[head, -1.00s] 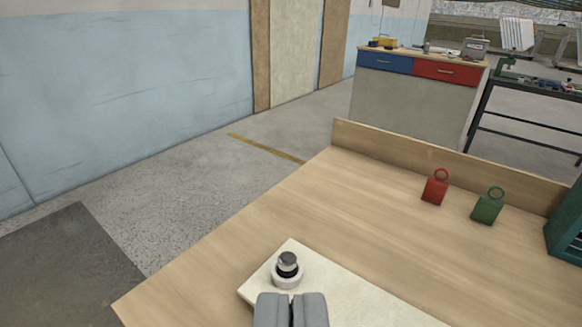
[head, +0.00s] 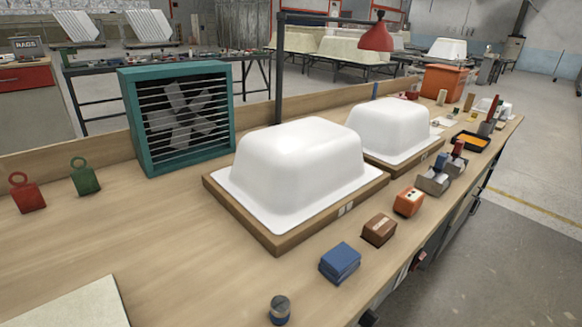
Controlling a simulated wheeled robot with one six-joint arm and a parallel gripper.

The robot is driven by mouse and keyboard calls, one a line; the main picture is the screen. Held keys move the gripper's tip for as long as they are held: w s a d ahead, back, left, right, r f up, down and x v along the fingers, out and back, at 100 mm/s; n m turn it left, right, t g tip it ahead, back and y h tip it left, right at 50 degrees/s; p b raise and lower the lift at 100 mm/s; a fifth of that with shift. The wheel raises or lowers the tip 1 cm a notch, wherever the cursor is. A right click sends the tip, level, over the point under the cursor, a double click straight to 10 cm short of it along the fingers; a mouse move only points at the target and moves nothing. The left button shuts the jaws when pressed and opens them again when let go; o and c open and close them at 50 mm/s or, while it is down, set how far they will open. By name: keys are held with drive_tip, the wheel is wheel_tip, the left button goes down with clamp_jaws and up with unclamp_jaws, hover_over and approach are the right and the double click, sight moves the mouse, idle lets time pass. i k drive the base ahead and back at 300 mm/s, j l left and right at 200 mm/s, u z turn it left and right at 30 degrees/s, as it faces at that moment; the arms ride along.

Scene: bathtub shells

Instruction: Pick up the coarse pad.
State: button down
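Three small blocks stand in a row along the bench's front edge: a blue block (head: 340,262), a brown block (head: 379,229) with a pale mark on top, and an orange block (head: 408,201) with dark spots. I cannot tell from their looks which, if any, is the coarse pad. A small dark blue and grey cylinder (head: 280,309) stands nearer, at the bottom of the view. My gripper is not in this view.
Two white tub shells (head: 300,165) (head: 390,130) sit on wooden bases. A teal boxed fan (head: 180,115), red weight (head: 26,195) and green weight (head: 85,177) stand left. Grey holders (head: 433,181) and an orange tray (head: 470,141) lie farther right. The left foreground is mostly clear.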

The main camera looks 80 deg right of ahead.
sight(380, 230)
drive_tip(key=k+j+z, duration=0.15)
drive_tip(key=k, duration=0.45)
drive_tip(key=k+j+z, duration=0.15)
drive_tip(key=k, duration=0.45)
drive_tip(key=z, duration=1.4)
drive_tip(key=j+z, duration=0.45)
drive_tip(key=j, duration=0.55)
drive_tip(key=j+z, duration=0.45)
drive_tip(key=j, duration=0.6)
drive_tip(key=l+u, duration=0.3)
drive_tip(key=u, duration=0.2)
drive_tip(key=l+u, duration=0.3)
drive_tip(key=u, duration=0.15)
drive_tip(key=l+u, duration=0.1)
drive_tip(key=l, duration=0.4)
drive_tip(key=k+l+u, duration=0.1)
drive_tip(key=l, duration=0.35)
drive_tip(key=k+l, duration=0.15)
drive_tip(key=l, duration=0.3)
drive_tip(key=k+l+u, duration=0.15)
drive_tip(key=l, duration=0.35)
drive_tip(key=l+u, duration=0.1)
drive_tip(key=l, duration=0.35)
drive_tip(key=k, duration=0.75)
